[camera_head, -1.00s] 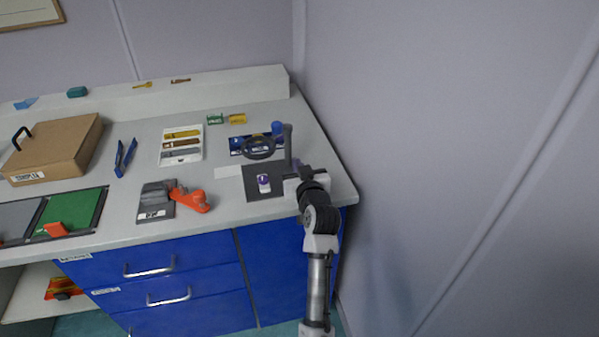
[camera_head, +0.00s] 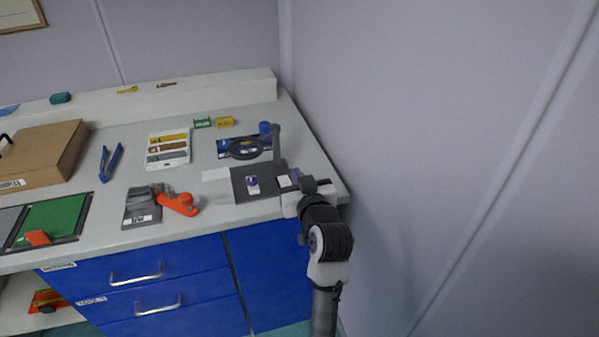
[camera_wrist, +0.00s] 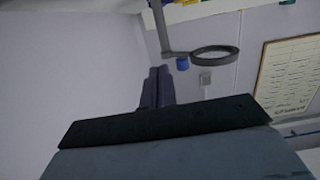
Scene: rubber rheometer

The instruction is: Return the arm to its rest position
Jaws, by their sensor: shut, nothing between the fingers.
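My arm runs down from the gripper to the lower edge of the head view. In the wrist view a dark ring (camera_wrist: 214,53) on a grey post and a blue knob (camera_wrist: 182,64) show beyond the fingers.
An orange-handled tool (camera_head: 178,203), a white tray of strips (camera_head: 168,158), blue tweezers (camera_head: 110,163) and a cardboard box (camera_head: 50,165) are further left. A wall (camera_head: 430,150) stands close on the right.

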